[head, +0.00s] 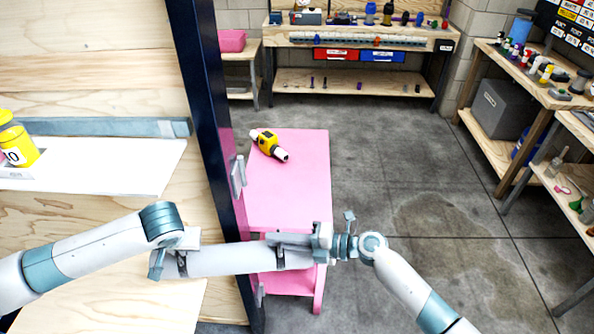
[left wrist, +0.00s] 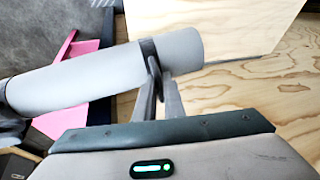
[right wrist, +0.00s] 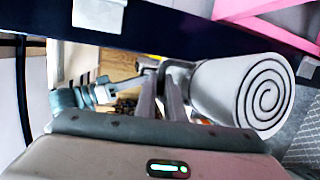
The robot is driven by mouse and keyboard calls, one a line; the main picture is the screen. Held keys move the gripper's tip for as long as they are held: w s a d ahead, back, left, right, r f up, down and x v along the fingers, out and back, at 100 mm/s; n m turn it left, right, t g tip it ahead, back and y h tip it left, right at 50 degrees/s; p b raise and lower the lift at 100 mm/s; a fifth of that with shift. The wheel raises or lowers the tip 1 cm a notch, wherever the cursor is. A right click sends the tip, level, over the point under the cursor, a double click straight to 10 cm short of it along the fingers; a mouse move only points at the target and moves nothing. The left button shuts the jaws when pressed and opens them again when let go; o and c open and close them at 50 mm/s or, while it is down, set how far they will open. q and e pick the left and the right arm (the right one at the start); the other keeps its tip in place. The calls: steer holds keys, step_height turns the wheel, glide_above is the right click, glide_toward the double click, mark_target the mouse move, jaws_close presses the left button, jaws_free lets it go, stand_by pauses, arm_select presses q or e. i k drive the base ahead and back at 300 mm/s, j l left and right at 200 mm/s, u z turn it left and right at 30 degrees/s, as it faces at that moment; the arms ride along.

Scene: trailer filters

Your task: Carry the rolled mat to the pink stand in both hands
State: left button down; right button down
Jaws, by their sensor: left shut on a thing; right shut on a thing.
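The rolled mat (head: 225,261) is a light grey cylinder lying roughly level across the lower middle of the head view. My left gripper (head: 172,262) is shut on its left part, and the left wrist view shows the fingers (left wrist: 160,82) at a dark band near that end. My right gripper (head: 283,250) is shut on its right part. In the right wrist view the mat's spiral end (right wrist: 262,97) faces the camera beside the fingers (right wrist: 170,90). The pink stand (head: 295,185) is beyond the mat, with a yellow and black tool (head: 268,145) on its top.
A dark upright post (head: 205,110) stands left of the stand, between it and the plywood shelving (head: 90,70). A workbench (head: 350,35) is at the back, and another bench (head: 530,75) is on the right. The grey floor (head: 400,160) right of the stand is clear.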

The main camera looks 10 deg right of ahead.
mark_target(306, 179)
steer(key=l, duration=0.85)
steer(key=i+l+u, duration=0.1)
steer(key=l, duration=0.35)
steer(key=l+u, duration=0.1)
steer(key=l, duration=0.35)
steer(key=i+l+u, duration=0.35)
steer(key=i+l, duration=0.15)
steer(key=i+l+u, duration=0.15)
steer(key=l, duration=0.3)
steer(key=i+l+u, duration=0.3)
steer(key=l, duration=0.45)
steer(key=i+l+u, duration=0.2)
steer(key=l, duration=0.2)
steer(key=i, duration=0.05)
